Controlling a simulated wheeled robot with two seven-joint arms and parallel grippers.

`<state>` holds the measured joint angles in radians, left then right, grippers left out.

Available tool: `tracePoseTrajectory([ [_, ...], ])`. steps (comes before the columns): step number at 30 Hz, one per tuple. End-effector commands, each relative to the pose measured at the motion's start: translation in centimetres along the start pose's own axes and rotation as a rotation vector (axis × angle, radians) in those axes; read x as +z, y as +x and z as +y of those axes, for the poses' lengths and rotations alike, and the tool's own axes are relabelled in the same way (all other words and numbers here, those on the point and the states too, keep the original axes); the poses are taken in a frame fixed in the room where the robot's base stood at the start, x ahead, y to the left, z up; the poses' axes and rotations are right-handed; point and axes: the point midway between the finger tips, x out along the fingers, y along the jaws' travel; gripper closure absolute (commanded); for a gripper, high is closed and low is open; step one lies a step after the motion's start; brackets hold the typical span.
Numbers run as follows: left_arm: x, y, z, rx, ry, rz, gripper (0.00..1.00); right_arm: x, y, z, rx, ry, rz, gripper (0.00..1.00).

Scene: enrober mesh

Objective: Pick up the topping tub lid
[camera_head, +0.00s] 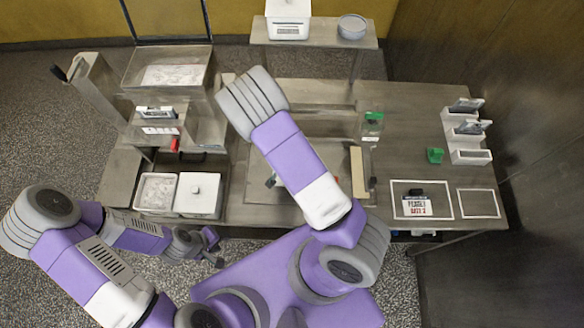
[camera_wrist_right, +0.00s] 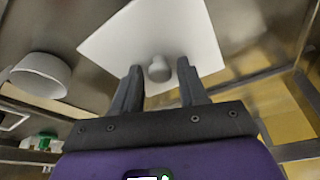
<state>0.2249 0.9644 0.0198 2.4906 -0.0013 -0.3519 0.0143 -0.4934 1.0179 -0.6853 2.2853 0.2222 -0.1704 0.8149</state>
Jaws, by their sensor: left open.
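A white square lid with a round knob (camera_wrist_right: 158,68) fills the upper middle of the right wrist view. The fingers of my right gripper (camera_wrist_right: 159,66) are apart, one on each side of the knob, with gaps visible. Whether the fingertips are level with the knob is hard to tell. In the head view a white lidded tub (camera_head: 288,22) stands on the raised back shelf; my right gripper does not show there. Another white lidded tub (camera_head: 198,193) with a knob sits at the table's front left. My left gripper (camera_head: 215,250) is open and empty before the table's front edge.
A round bowl (camera_head: 352,26) stands on the back shelf (camera_head: 325,40); a round bowl (camera_wrist_right: 40,75) also shows beside the lid in the wrist view. An open white tub (camera_head: 156,191) adjoins the front lidded tub.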

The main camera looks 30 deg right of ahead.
Motion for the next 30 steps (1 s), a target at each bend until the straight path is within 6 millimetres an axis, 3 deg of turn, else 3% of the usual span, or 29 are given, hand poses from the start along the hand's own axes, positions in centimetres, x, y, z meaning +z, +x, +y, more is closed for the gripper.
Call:
tracePoseTrajectory([
  [1, 0.0, 0.0, 0.0, 0.0, 0.0, 0.0, 0.57, 0.0, 0.0, 0.0, 0.0, 0.0, 0.0, 0.65],
  [8, 0.0, 0.0, 0.0, 0.0, 0.0, 0.0, 0.57, 0.0, 0.0, 0.0, 0.0, 0.0, 0.0, 1.0],
  [17, 0.0, -0.1, 0.0, 0.0, 0.0, 0.0, 0.57, -0.2, -0.5, -0.1, -0.001, 0.0, 0.001, 1.0],
  [30, 0.1, -1.3, 0.5, 0.0, 0.0, 0.0, 0.57, -2.5, -8.1, -0.1, -0.004, -0.001, 0.001, 1.0],
])
